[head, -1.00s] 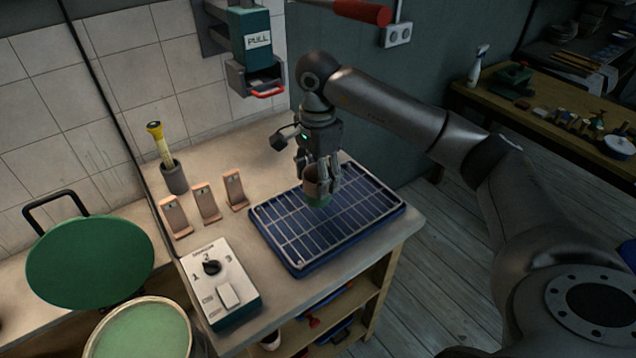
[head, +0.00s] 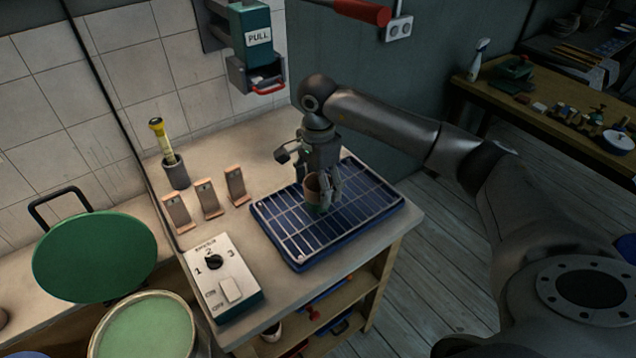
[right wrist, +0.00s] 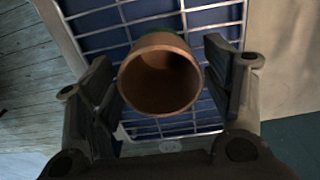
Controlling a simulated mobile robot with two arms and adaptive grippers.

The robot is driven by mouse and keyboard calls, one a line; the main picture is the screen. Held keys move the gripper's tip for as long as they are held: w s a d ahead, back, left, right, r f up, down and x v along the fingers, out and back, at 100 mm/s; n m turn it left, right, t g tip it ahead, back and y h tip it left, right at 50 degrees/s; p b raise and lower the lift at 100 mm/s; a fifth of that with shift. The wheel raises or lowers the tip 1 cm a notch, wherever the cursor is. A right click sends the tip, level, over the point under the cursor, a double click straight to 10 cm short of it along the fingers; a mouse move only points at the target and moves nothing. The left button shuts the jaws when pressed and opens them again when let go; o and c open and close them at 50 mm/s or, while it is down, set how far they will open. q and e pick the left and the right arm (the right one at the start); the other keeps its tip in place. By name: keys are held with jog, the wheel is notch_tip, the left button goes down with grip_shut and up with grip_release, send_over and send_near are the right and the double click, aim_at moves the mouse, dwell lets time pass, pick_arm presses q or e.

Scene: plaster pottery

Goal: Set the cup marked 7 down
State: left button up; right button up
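The cup (head: 313,187) is terracotta with a green lower part. It is upright on the wire rack over the blue tray (head: 282,246), near the rack's middle. No number is readable on it. In the right wrist view I look into the open mouth of the cup (right wrist: 160,82), with its green base toward the top of the picture. My right gripper (head: 322,192) is around the cup, fingers pointing down. In the right wrist view its fingers (right wrist: 163,85) stand on either side of the cup with a gap at both sides. My left gripper is out of view.
Three terracotta test tiles (head: 208,199) and a dark holder (head: 175,175) stand left of the rack. A control box (head: 225,279) is in front of them. A glaze bucket (head: 146,330) and green lid (head: 95,257) are at lower left. The rack around the cup is clear.

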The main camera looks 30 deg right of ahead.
jog(key=shift+r, duration=0.1)
jog(key=shift+r, duration=0.2)
notch_tip(320, 180, up, 7)
jog(key=b, duration=0.1)
dwell(0.4)
jog(key=shift+r, duration=0.1)
dwell(1.2)
